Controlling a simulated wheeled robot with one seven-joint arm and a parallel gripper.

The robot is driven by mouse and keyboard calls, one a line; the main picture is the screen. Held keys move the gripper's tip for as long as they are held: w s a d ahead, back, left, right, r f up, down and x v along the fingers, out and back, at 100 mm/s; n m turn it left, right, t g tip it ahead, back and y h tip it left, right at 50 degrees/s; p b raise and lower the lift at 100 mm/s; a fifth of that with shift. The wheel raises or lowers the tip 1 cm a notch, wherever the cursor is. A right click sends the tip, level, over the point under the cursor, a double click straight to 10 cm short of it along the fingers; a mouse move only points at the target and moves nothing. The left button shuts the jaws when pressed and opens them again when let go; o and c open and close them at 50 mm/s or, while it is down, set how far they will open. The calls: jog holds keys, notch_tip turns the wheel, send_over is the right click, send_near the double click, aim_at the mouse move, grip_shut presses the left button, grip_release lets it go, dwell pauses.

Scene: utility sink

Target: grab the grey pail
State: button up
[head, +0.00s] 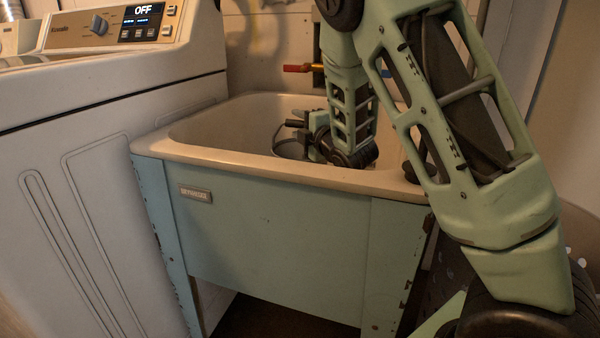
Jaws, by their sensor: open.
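The grey pail (289,150) stands inside the utility sink (240,158), and only a small upper part of it shows above the sink's front rim. The rest of the pail is hidden by that rim and by my arm. My gripper (292,128) is down in the sink with its jaws open, pointing left, right by the top of the pail. A thin curved line, perhaps the pail's handle, shows near the fingers. I cannot tell whether the fingers touch it or stand around it.
A white washing machine (90,190) stands close on the sink's left, its panel (140,21) reading OFF. A tap with a red handle (297,68) and a blue one (386,73) is on the wall behind the sink. The sink's left part looks free.

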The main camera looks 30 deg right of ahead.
jog(key=shift+w, duration=1.1)
grip_shut()
dwell(0.5)
jog(key=shift+r, duration=0.1)
